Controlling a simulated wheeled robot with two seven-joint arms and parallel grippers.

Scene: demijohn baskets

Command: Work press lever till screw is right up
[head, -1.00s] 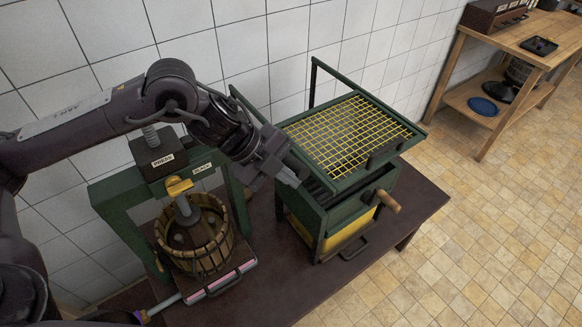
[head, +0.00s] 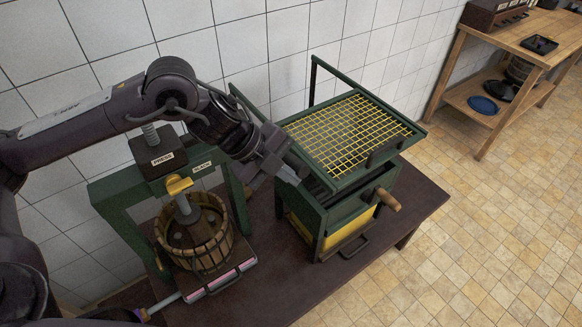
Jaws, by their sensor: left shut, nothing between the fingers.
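The press has a green frame (head: 125,199) with a dark block labelled PRESS (head: 160,154) on top. A yellow piece (head: 179,185) sits at the block's front. No lever can be made out for sure; my arm crosses in front of the press top. My left gripper (head: 295,172) is shut and empty, to the right of the press by the green grated machine. My right gripper is not in view.
A green machine with a yellow grid (head: 345,135) and a wooden-handled crank (head: 388,200) stands right of the press on the dark table (head: 420,205). A wooden bench (head: 500,40) stands at the back right. The tiled floor between is clear.

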